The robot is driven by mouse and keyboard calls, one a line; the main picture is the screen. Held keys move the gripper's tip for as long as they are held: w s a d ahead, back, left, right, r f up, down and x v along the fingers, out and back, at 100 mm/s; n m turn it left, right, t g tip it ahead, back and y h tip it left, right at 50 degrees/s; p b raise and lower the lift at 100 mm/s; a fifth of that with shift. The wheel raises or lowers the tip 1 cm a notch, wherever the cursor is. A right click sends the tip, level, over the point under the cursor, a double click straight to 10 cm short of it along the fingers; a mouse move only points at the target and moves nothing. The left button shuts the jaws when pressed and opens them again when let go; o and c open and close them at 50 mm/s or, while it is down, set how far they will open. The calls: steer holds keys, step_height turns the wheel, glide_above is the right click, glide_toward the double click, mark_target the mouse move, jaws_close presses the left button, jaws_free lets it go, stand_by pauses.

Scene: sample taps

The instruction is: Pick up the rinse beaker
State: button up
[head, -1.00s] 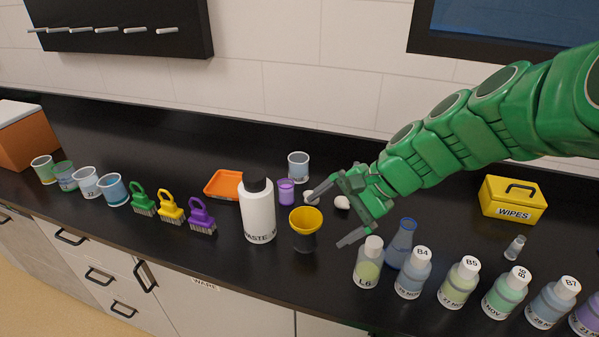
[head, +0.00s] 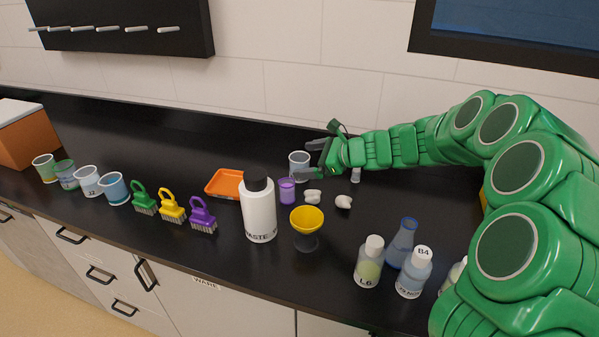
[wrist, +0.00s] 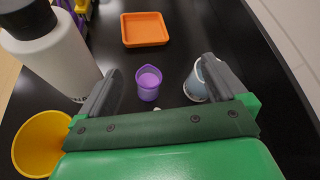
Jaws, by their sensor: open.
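No label reading "rinse" is legible. A clear, pale-rimmed beaker (head: 299,160) with bluish-grey contents stands upright at the back of the counter, most likely the rinse beaker. It also shows in the wrist view (wrist: 192,86), partly hidden by the right finger. My gripper (head: 315,158) is open and empty, just right of this beaker in the head view; contact cannot be told. In the wrist view, a small purple beaker (wrist: 148,84) lies ahead between the open fingers (wrist: 163,88).
The white waste bottle (head: 259,212) and yellow funnel (head: 307,218) stand in front. An orange tray (head: 224,184) lies left. Two white lumps (head: 343,202) lie near the purple beaker. Brushes (head: 171,207) and several beakers (head: 88,182) stand farther left; labelled bottles (head: 369,264) stand front right.

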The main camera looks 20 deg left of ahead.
mark_target(307, 164)
steer(key=w+f+m+t, duration=0.1)
steer(key=w+f+m, duration=0.1)
steer(key=w, duration=0.1)
steer(key=w+f+m, duration=0.1)
steer(key=w+f, duration=0.2)
steer(key=w+f+m+t, duration=0.1)
steer(key=w+f+m, duration=0.1)
steer(key=w+f, duration=0.1)
steer(key=shift+a+m+t, duration=0.15)
steer(key=shift+m+t, duration=0.15)
steer(key=shift+x, duration=3.85)
steer(key=shift+w+r, duration=0.2)
steer(key=shift+r, duration=0.05)
steer(key=shift+c, duration=0.5)
steer(key=c, duration=1)
steer(key=shift+c, duration=0.2)
steer(key=shift+r, duration=0.2)
